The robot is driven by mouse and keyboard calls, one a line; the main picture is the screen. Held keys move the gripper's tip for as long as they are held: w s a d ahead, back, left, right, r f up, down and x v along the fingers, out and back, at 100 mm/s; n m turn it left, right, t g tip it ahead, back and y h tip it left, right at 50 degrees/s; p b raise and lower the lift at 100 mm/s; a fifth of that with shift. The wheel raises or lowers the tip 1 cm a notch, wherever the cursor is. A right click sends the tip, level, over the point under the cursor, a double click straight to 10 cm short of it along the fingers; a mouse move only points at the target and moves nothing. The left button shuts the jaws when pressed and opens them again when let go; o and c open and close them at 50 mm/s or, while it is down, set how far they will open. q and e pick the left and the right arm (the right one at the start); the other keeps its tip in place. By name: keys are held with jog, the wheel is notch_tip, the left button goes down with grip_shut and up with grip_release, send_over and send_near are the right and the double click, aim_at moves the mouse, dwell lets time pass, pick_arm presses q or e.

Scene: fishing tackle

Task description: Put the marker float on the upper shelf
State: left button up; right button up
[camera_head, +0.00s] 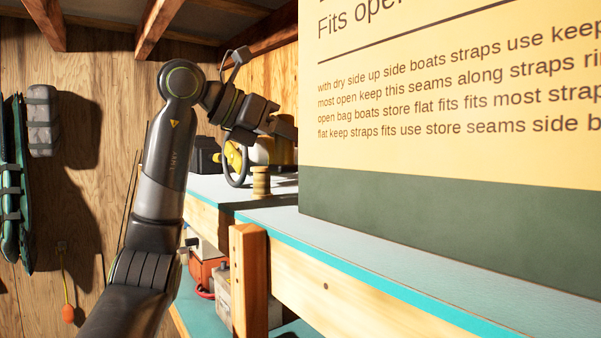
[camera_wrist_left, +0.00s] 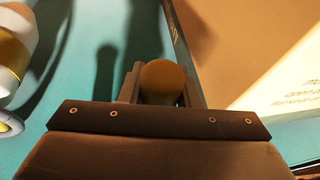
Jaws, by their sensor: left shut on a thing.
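My left arm reaches up and over the upper shelf (camera_head: 262,212) in the head view. My left gripper (camera_head: 284,128) is above the shelf top, beside the big cream and green box. In the left wrist view its jaws are shut on a rounded orange-brown thing (camera_wrist_left: 162,82), likely the marker float. Only its near end shows; the fingers hide the rest. Its shadow falls on the teal shelf surface (camera_wrist_left: 100,20). I cannot tell whether it touches the shelf. My right gripper is not in view.
The large printed box (camera_head: 440,210) fills the right side, close to the gripper. A small tan spool (camera_head: 261,181) stands near the shelf edge. A white and yellow object (camera_wrist_left: 14,50) lies left of the gripper. A wooden post (camera_head: 249,275) rises in front; a lower shelf holds a red box (camera_head: 207,272).

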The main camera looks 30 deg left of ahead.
aim_at(294, 171)
pick_arm(q)
jog(key=shift+w+f, duration=0.15)
jog(key=shift+f, duration=0.4)
jog(key=shift+w+d+f, duration=0.1)
jog(key=shift+f, duration=0.45)
notch_tip(294, 171, down, 3)
jog(key=shift+r, duration=0.1)
jog(key=shift+f, duration=0.3)
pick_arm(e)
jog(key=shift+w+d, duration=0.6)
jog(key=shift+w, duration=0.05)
pick_arm(q)
jog(key=shift+d, duration=0.1)
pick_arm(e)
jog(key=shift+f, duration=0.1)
pick_arm(q)
jog(key=o, duration=0.5)
jog(key=shift+f, duration=0.15)
jog(key=o, duration=0.5)
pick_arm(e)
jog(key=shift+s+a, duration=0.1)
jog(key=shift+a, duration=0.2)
